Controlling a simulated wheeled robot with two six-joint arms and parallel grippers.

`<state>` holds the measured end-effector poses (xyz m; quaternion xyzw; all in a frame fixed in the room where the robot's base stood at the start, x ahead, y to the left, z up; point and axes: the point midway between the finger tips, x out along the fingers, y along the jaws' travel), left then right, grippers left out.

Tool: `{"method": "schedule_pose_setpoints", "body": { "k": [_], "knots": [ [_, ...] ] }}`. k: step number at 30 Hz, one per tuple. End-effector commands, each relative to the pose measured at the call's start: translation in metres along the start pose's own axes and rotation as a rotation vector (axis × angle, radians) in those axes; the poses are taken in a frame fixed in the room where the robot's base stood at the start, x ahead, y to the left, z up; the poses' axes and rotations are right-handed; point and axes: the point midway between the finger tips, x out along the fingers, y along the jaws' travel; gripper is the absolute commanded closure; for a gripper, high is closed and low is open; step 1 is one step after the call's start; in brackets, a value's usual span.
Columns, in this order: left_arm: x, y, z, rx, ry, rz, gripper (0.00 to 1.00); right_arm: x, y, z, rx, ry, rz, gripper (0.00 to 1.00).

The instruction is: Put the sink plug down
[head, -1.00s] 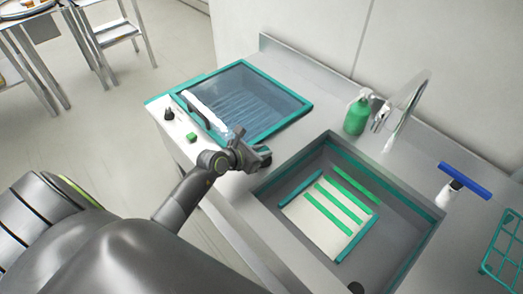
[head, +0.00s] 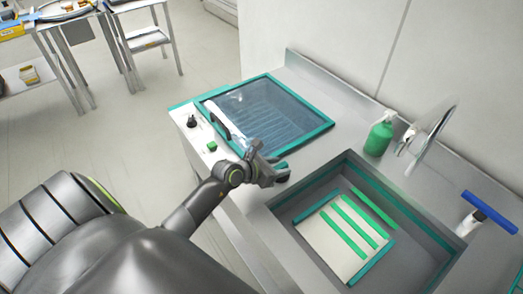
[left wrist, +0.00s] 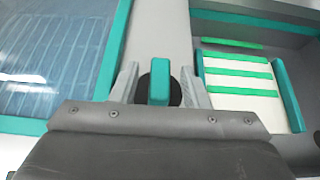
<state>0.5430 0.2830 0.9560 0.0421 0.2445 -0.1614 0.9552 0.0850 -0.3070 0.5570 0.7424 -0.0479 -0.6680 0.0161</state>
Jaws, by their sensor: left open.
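The sink plug is a dark round disc with an upright teal grip (left wrist: 160,82). In the left wrist view it sits on the steel strip between the glass-topped unit and the sink. My left gripper (left wrist: 162,88) is open, with one finger on each side of the plug and a gap between each finger and the teal grip. In the head view my left gripper (head: 278,172) is low over that strip, and the plug (head: 283,165) shows only partly by the fingertips. The sink (head: 440,245) is to the right. My right gripper is not in view.
A unit with a teal-framed glass top (head: 270,110) lies left of the strip. A white board with green bars (head: 318,240) is in the sink. A green soap bottle (head: 378,138), a tap (head: 432,135) and a blue-headed squeegee (head: 490,211) stand behind and right.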

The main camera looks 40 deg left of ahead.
Motion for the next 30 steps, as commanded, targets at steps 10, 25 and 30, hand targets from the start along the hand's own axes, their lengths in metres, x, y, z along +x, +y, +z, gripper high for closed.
{"method": "schedule_pose_setpoints", "body": {
  "k": [10, 25, 30],
  "knots": [
    [-0.06, 0.0, -0.003, 0.005, 0.002, 0.0, 0.58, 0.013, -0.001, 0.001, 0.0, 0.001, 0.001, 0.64],
    [-0.108, 0.0, 0.0, 0.001, 0.0, -0.001, 0.58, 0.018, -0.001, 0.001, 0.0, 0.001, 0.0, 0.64],
    [-0.108, 0.0, 0.0, 0.0, 0.0, -0.001, 0.58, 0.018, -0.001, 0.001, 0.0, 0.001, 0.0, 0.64]
  ]
}}
